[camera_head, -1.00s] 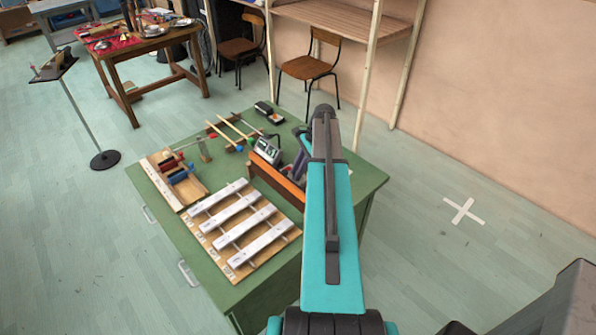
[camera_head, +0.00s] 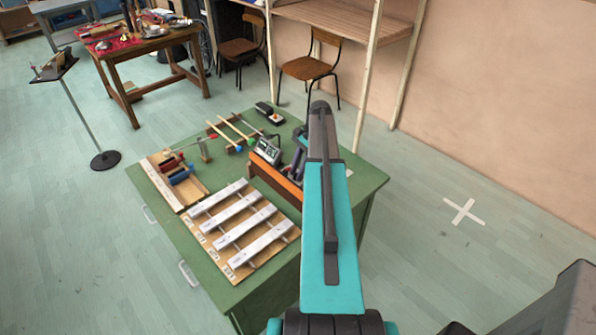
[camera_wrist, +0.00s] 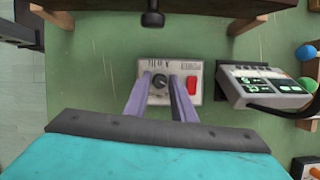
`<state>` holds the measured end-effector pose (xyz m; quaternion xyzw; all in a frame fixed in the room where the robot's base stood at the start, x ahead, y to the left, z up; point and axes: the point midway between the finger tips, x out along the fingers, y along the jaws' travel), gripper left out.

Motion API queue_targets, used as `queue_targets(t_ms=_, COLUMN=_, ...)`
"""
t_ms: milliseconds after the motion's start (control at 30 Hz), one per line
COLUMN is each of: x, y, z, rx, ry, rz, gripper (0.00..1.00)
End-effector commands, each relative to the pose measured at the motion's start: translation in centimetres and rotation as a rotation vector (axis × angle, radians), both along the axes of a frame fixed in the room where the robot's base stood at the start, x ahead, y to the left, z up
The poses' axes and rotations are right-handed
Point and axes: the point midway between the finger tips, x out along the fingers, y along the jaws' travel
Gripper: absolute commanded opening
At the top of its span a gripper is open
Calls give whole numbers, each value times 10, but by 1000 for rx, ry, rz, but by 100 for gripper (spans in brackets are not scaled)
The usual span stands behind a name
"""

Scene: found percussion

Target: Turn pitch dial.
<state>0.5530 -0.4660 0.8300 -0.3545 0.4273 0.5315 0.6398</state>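In the wrist view, a small pale panel box (camera_wrist: 193,67) carries a black round pitch dial (camera_wrist: 160,82) on its left and a red switch (camera_wrist: 191,85) on its right. My gripper (camera_wrist: 160,78) has its two purple fingers on either side of the dial, with small gaps visible. The fingers look open around the dial; whether they touch it I cannot tell. In the head view my gripper (camera_head: 298,160) is partly hidden by my arm, and the dial cannot be made out.
A grey meter with green displays (camera_wrist: 262,85) stands close right of the panel box; it also shows in the head view (camera_head: 266,152). A wooden frame (camera_wrist: 242,18) and black knob (camera_wrist: 152,18) lie at the top. Metal chime bars (camera_head: 240,232) occupy the green table's (camera_head: 350,187) front.

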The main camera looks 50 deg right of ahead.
Motion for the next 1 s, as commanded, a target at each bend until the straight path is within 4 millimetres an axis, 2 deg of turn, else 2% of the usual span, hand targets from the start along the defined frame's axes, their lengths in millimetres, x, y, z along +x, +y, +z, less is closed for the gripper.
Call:
queue_targets(t_ms=33, x=0, y=0, z=0, rx=0, ry=0, rz=0, gripper=32)
queue_targets(t_ms=67, x=0, y=0, z=0, rx=0, ry=0, rz=0, gripper=37)
queue_targets(t_ms=567, x=0, y=-3, z=5, rx=-1, ry=-1, rz=-2, gripper=37)
queue_targets(t_ms=767, x=-1, y=-10, z=20, rx=-2, ry=-1, rz=-2, gripper=37)
queue_targets(t_ms=1000, x=-3, y=-21, z=47, rx=-2, ry=-2, rz=-3, gripper=37)
